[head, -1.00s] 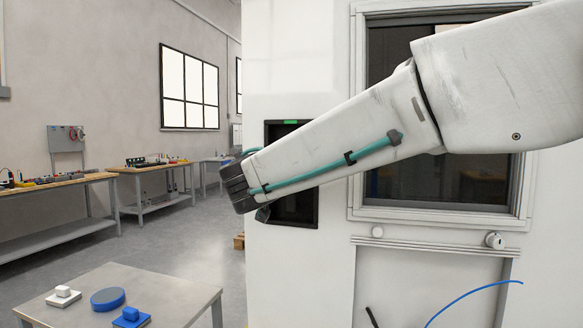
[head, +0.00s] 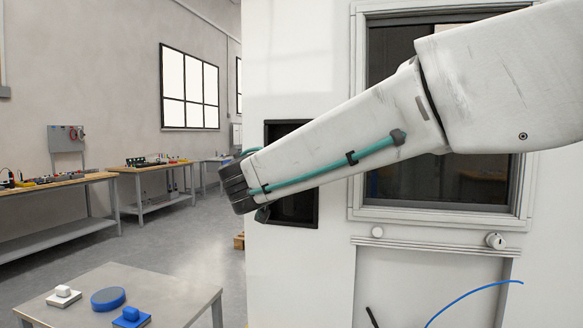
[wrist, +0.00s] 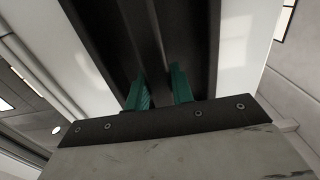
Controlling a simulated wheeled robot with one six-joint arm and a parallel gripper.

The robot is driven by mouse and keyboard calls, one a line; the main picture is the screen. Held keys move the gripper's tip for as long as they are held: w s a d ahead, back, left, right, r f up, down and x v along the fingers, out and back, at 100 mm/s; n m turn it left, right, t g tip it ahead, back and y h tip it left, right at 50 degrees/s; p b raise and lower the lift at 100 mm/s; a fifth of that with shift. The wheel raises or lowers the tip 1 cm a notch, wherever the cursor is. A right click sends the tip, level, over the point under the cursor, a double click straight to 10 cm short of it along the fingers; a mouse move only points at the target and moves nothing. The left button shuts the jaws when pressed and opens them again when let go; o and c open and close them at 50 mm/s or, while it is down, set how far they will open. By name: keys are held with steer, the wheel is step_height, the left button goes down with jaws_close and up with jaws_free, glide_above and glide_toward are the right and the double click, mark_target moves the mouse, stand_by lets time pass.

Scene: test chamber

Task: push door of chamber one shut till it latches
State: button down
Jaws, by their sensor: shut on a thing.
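The white chamber front (head: 335,90) fills the middle and right of the head view, with a framed dark window (head: 395,40) and a black-edged recess (head: 300,205). My arm crosses in front of both; its dark end is at the recess's left edge. In the wrist view my gripper's teal fingers (wrist: 160,90) stand close on either side of a narrow dark bar (wrist: 150,35) between white panels. The fingers are shut on it. Their tips are partly lost in shadow. I cannot tell which edges belong to the door, or whether it is latched.
A low grey table (head: 185,290) at front left holds a blue disc (head: 108,299), a white block (head: 63,294) and a blue block (head: 131,317). Workbenches (head: 55,182) line the left wall. The grey floor (head: 185,228) between is clear. A blue cable (head: 465,295) hangs at lower right.

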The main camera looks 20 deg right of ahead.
steer(key=s+a+n+y, duration=0.1)
steer(key=s+a, duration=0.1)
steer(key=s, duration=0.3)
steer(key=shift+s+a+t, duration=0.2)
steer(key=shift+a+t, duration=0.2)
steer(key=c, duration=1.2)
jaws_free()
steer(key=shift+s+r, duration=0.1)
steer(key=v, duration=0.7)
steer(key=shift+s+a, duration=0.2)
steer(key=shift+s, duration=0.15)
